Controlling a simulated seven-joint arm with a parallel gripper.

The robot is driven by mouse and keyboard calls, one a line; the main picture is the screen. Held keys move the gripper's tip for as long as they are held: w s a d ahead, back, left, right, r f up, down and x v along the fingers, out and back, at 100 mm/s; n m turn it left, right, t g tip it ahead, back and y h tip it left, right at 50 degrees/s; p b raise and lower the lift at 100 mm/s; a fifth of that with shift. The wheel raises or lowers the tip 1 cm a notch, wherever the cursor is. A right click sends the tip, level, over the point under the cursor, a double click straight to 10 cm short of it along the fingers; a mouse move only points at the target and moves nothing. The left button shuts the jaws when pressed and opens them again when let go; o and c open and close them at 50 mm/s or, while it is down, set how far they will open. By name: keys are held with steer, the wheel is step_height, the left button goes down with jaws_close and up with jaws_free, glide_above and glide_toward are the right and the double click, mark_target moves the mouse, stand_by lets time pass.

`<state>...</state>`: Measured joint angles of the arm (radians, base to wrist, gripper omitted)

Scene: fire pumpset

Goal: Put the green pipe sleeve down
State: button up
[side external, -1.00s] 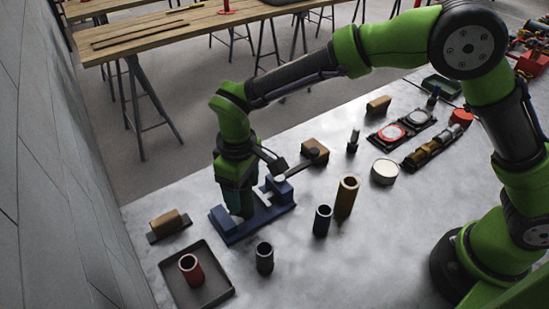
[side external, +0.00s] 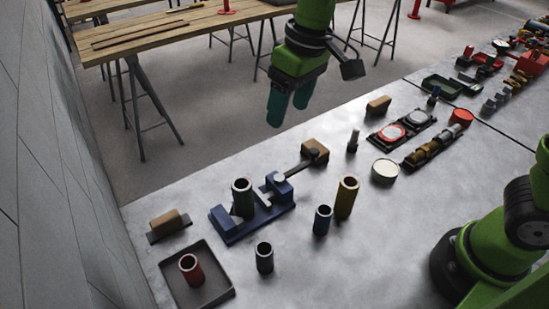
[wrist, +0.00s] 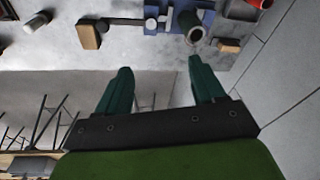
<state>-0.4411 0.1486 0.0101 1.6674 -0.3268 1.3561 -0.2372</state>
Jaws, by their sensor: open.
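The green pipe sleeve (side external: 242,198) stands upright on the blue vise-like fixture (side external: 228,232), at its left part, beside the blue jaw block. It also shows in the wrist view (wrist: 191,30), with its open end toward the camera. My gripper (side external: 289,108) is raised high above the far edge of the table, well apart from the sleeve. Its two teal fingers (wrist: 160,85) are spread, with nothing between them.
A dark tray (side external: 212,287) holding a red sleeve (side external: 191,270) is at front left. A black sleeve (side external: 264,258), a blue sleeve (side external: 322,220) and a brown sleeve (side external: 346,198) stand nearby. A wooden block (side external: 166,224) lies left of the fixture.

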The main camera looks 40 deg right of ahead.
steer(key=s+d+m+t, duration=0.5)
steer(key=s+d+m, duration=0.2)
steer(key=s+d, duration=0.6)
steer(key=d, duration=0.3)
steer(key=shift+s+t+y, duration=0.2)
steer(key=shift+t+y, duration=0.1)
